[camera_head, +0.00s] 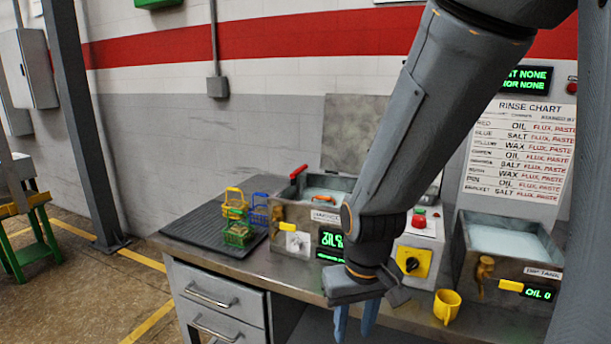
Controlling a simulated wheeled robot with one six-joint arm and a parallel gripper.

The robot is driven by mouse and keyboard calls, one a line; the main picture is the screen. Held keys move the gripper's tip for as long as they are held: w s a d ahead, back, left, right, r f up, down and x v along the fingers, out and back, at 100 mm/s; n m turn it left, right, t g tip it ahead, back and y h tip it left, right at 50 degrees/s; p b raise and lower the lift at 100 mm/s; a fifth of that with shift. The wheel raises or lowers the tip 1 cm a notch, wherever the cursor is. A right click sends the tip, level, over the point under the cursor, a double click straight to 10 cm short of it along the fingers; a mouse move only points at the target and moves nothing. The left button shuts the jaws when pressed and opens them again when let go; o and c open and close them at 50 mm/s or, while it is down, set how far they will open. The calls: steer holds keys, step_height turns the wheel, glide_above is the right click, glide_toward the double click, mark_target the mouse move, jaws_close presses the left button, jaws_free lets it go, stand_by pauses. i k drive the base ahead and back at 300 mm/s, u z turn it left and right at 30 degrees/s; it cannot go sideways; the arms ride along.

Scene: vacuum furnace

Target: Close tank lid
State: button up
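The left tank (290,241) stands on the bench with its top open and pale liquid (325,183) inside. A grey speckled panel (352,130), which looks like its raised lid, stands upright behind it. A red handle (298,172) sticks up at the tank's left side. The dip tank (470,262) at the right is also open, with pale liquid showing; no lid is clear on it. My gripper (356,322) points down in front of the bench edge, below and right of the left tank. Its blue fingers are apart, with nothing seen between them. My arm hides part of the left tank's right side.
A yellow mug (447,306) sits near the front edge.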

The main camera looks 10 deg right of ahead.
mark_target(351, 121)
steer(key=z, duration=0.05)
steer(key=k, duration=1.05)
steer(key=u, duration=0.75)
steer(key=i, duration=1.2)
steer(key=z, duration=1)
steer(key=i, duration=0.45)
steer(key=z, duration=0.55)
